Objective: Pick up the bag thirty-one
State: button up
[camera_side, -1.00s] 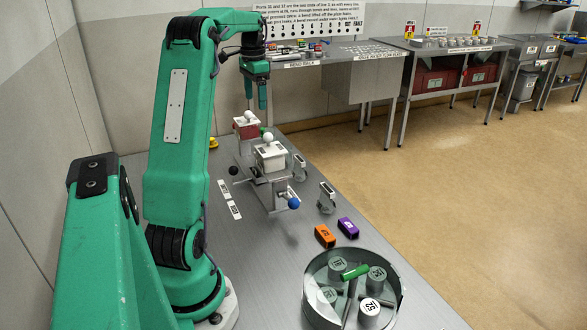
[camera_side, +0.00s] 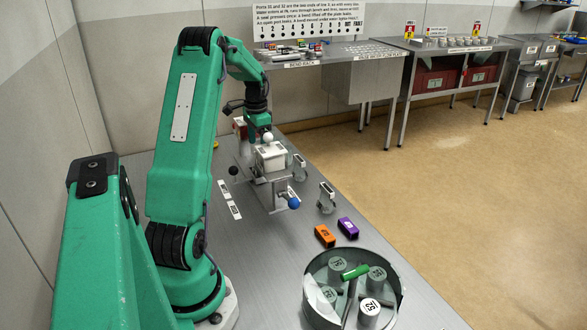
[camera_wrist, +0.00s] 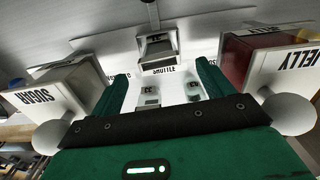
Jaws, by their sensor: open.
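I cannot tell which thing is bag thirty-one; no label I can read shows that number.
A round bin (camera_side: 309,290) of canisters, an orange block (camera_side: 324,236) and a purple block (camera_side: 348,228) stand nearer the side camera.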

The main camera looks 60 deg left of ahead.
jog(key=shift+f, duration=3.6)
jog(key=c, duration=1.1)
